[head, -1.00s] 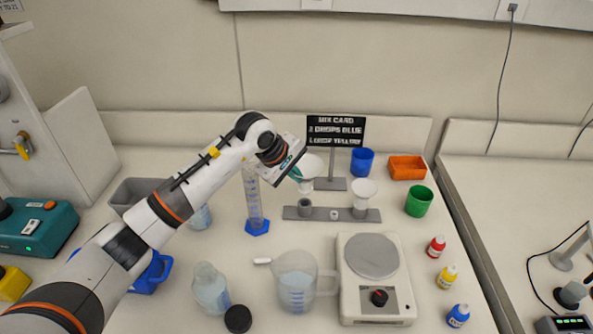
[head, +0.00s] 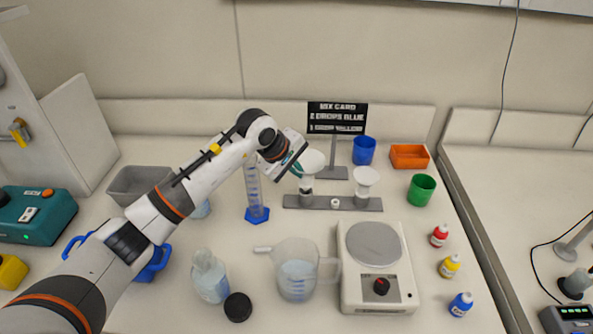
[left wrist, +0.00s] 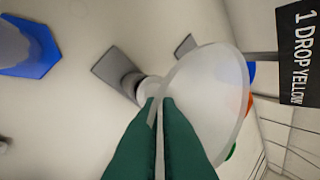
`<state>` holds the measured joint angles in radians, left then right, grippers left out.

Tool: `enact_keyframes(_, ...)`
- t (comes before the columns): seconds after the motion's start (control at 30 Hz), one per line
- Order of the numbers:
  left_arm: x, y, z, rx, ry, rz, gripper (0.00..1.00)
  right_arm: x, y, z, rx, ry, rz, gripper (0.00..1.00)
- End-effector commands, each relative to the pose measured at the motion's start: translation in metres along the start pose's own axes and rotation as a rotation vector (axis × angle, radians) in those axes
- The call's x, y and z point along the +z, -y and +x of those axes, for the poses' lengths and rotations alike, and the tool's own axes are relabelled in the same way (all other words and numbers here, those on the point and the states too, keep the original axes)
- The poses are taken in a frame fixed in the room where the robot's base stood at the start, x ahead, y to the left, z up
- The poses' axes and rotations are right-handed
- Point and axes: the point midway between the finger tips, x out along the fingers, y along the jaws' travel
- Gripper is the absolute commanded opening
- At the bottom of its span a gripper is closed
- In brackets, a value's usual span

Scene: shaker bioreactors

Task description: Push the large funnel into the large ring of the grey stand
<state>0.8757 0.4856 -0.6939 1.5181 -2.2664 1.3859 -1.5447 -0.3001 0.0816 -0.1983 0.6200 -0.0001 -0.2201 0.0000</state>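The large funnel (head: 313,160), white and translucent, is at my left gripper (head: 299,169) in the head view. My left gripper's green fingers are close together on it; in the left wrist view the funnel's wide cone (left wrist: 208,95) stands beyond the fingertips (left wrist: 160,100). The grey stand (head: 347,204) is a long low bar on the bench. The funnel is over the ring at the stand's left end, with its spout at or just above the ring. Whether the spout is inside cannot be told. My right gripper is not in view.
Another white funnel (head: 366,177) sits at the stand's right end. A blue-footed cylinder (head: 256,208) stands left of the stand. A dark mix card (head: 337,117) and blue cup (head: 364,150) are behind. A beaker (head: 297,274) and hotplate (head: 376,270) are in front.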

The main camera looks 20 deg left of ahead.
Motion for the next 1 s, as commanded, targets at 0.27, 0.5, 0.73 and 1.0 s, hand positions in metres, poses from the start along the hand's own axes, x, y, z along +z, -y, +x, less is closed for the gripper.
enact_keyframes(0.27,0.0000,0.0003,-0.0004,0.000,0.000,0.000,0.00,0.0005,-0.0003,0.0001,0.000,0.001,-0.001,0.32)
enact_keyframes(0.5,0.0002,-0.0001,0.0000,-0.001,0.001,0.001,0.00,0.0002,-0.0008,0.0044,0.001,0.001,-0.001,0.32)
enact_keyframes(0.73,0.0000,-0.0002,-0.0006,0.000,0.000,-0.001,0.00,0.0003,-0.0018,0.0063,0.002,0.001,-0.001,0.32)
enact_keyframes(1.0,0.0000,-0.0001,-0.0007,0.000,0.000,0.000,0.00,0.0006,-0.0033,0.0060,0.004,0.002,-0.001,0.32)
